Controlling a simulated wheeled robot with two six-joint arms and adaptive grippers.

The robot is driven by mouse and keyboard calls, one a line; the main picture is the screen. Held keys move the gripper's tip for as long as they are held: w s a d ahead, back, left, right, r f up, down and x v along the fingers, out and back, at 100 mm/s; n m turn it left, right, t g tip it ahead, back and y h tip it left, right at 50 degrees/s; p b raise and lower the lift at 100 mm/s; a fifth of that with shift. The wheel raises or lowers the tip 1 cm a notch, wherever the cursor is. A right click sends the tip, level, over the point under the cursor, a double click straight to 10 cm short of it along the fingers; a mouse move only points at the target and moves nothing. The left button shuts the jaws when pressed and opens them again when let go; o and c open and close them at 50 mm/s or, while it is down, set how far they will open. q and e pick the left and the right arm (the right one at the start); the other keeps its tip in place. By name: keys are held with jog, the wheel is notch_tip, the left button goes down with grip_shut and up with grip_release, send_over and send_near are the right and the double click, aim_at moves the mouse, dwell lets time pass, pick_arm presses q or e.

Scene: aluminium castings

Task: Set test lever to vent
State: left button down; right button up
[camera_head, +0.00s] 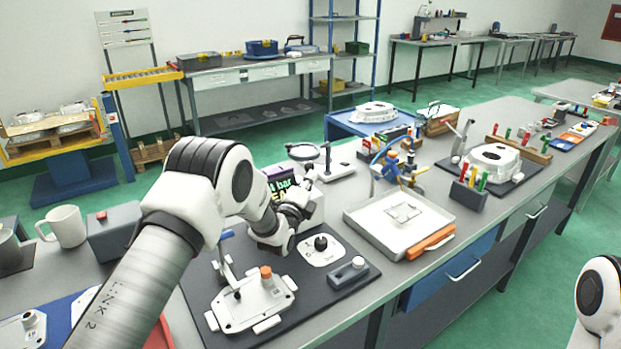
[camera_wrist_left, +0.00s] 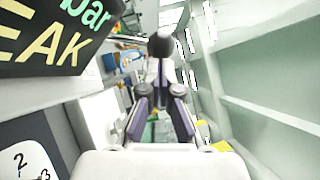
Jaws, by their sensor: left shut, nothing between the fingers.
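The test unit is a pale box with a dark display (camera_head: 280,184) reading "bar" and "LEAK"; the display also fills the upper left of the left wrist view (camera_wrist_left: 60,35). My left gripper (camera_head: 308,182) is beside the box's right side in the head view, with its fingers shut and empty. In the left wrist view the fingers (camera_wrist_left: 161,75) point ahead, and a black ball knob (camera_wrist_left: 162,45) shows just beyond their tips. It looks like the test lever's knob; whether the fingers touch it I cannot tell. The lever's position is hidden in the head view.
A plate with a black selector knob (camera_head: 321,242) lies in front of the unit. A white casting (camera_head: 252,301) sits in the fixture at front left. A white tray (camera_head: 360,228) stands to the right, and a magnifier stand (camera_head: 335,171) behind.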

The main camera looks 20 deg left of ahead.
aim_at(307, 164)
pick_arm(q)
jog(key=shift+a, duration=0.1)
jog(key=shift+w+a+r+n+g+p, duration=0.35)
jog(key=shift+a+r+n+g, duration=0.15)
jog(key=shift+r+n, duration=0.25)
jog(key=shift+w+a+r+n+g, duration=0.4)
jog(key=shift+w+a+n+g, duration=0.1)
jog(key=shift+n, duration=0.25)
jog(key=w+a+n+g, duration=0.2)
jog(key=w+a+n, duration=0.1)
jog(key=a, duration=0.2)
jog(key=shift+w+r+b, duration=0.35)
jog(key=shift+r+b, duration=0.1)
jog(key=shift+r, duration=0.1)
